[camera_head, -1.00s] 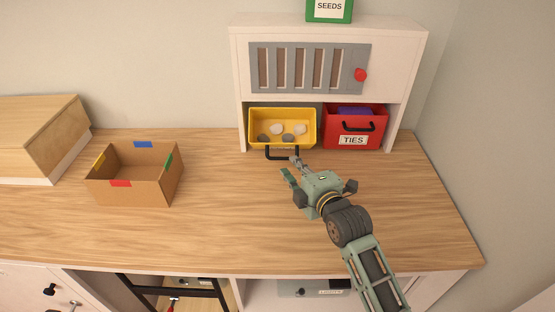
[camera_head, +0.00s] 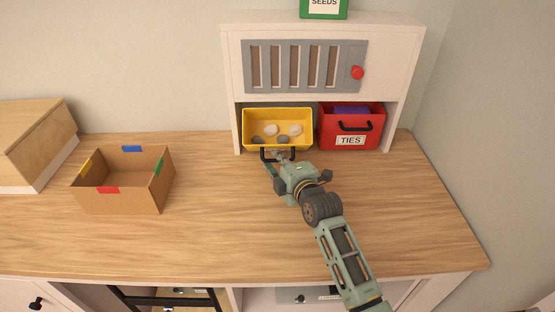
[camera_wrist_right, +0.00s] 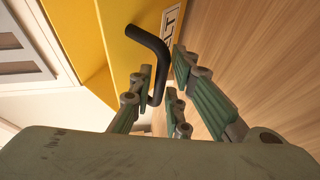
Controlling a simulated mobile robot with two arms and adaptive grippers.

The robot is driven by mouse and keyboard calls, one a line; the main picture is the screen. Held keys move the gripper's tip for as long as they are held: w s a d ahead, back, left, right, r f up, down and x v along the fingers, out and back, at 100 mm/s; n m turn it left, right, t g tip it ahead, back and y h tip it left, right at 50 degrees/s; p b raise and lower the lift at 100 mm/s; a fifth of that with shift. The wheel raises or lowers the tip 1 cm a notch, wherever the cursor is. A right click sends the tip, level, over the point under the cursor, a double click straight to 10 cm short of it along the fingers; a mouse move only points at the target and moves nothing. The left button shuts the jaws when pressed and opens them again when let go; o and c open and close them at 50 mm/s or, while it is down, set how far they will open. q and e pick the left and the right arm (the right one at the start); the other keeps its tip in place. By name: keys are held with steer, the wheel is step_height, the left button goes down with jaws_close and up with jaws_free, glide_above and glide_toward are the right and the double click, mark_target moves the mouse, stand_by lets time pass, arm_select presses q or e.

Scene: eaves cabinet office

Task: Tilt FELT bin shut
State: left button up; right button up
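The yellow bin (camera_head: 277,117) is tipped open in the left bay of the white cabinet, with several grey and pale stones inside. Its black handle (camera_head: 263,154) sticks out at the front. In the right wrist view the yellow front (camera_wrist_right: 120,50) carries a label (camera_wrist_right: 172,22) with "LT" readable. My right gripper (camera_head: 274,161) is at the handle. In the wrist view its green fingers (camera_wrist_right: 162,70) are apart, with the lower part of the handle (camera_wrist_right: 150,45) reaching between them. Whether they touch it is unclear. My left gripper is out of view.
A red bin labelled TIES (camera_head: 351,128) sits right beside the yellow one. A grey slatted panel with a red knob (camera_head: 357,73) is above. An open cardboard box (camera_head: 125,190) and a wooden box (camera_head: 30,140) stand left. The desk (camera_head: 215,235) is clear in front.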

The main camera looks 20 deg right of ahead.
steer(key=shift+w, duration=0.15)
jaws_close()
stand_by(0.4)
